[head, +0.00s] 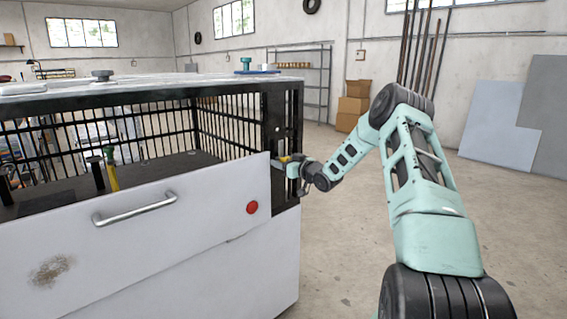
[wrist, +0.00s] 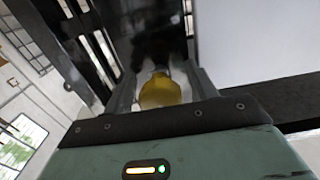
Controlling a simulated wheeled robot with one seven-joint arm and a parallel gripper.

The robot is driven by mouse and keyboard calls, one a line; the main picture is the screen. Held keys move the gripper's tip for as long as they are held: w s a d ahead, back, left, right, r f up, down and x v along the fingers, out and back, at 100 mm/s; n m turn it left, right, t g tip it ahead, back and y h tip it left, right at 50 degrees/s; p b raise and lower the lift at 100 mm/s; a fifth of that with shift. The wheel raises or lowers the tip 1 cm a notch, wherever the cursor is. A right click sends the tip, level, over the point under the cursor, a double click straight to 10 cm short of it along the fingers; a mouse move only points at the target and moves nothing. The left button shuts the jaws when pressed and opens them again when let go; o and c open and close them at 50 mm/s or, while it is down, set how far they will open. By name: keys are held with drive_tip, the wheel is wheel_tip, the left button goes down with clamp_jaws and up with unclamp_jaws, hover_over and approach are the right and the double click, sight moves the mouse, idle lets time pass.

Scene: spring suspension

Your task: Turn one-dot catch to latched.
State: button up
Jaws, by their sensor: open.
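A yellow-tipped piece (head: 284,159), which seems to be a catch handle, sits by the dark corner post of the cage, near the upper right corner of the white panel. In the wrist view, its rounded yellow end (wrist: 160,92) lies between the two fingers of my gripper (wrist: 162,88). The fingers are open, one on each side; I cannot tell whether either touches it. In the head view, my gripper (head: 290,168) is at the post. I see no dot mark, and the catch's setting cannot be made out.
The white panel (head: 180,220) has a metal handle (head: 135,208) and a red button (head: 252,207). Black bars (head: 225,125) form the cage behind it. A green-topped yellow post (head: 112,170) stands inside. Open floor (head: 340,250) lies to the right of the cabinet.

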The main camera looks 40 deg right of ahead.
clamp_jaws()
drive_tip(key=shift+n+b, duration=0.3)
drive_tip(key=shift+b, duration=0.1)
drive_tip(key=n+b, duration=0.2)
drive_tip(key=shift+f+n+b, duration=0.2)
drive_tip(key=shift+n+b, duration=0.1)
drive_tip(key=shift+b, duration=0.1)
drive_tip(key=n+b, duration=0.5)
drive_tip(key=shift+b, duration=0.3)
drive_tip(key=n+b, duration=0.5)
drive_tip(key=b, duration=0.1)
drive_tip(key=shift+n, duration=0.4)
drive_tip(key=n+b, duration=0.3)
drive_tip(key=shift+d+r+n+b, duration=0.1)
drive_tip(key=shift+r+n+b, duration=0.05)
drive_tip(key=shift+n+b, duration=0.2)
drive_tip(key=shift+n, duration=0.25)
